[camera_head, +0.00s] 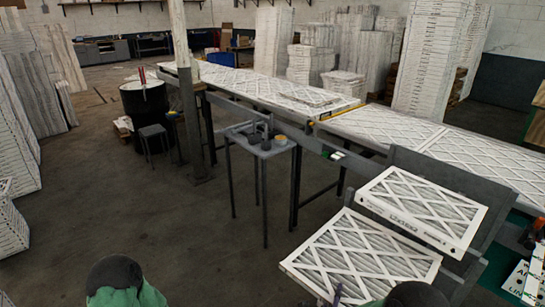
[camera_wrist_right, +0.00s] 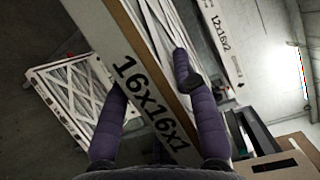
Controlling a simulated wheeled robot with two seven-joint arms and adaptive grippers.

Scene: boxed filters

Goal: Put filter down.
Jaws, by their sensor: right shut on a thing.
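A white-framed pleated filter (camera_head: 365,250) is at the front right in the head view. It is tilted, and its edge reads "16x16x1" in the right wrist view (camera_wrist_right: 150,100). My right gripper (camera_wrist_right: 148,88) is shut on this filter, with one purple finger on each side of its frame. In the head view only a bit of a purple finger (camera_head: 338,291) shows at its near edge. A second filter marked "12x16x2" (camera_head: 425,208) lies just behind and right of it. Whether the two touch is unclear. My left gripper is out of view; only part of my left arm shows at the bottom.
A long conveyor table (camera_head: 300,112) carrying filters runs from back left to right. A grey panel (camera_head: 430,170) stands behind the filters. Tall filter stacks (camera_head: 430,60) stand behind. The floor at left front is open.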

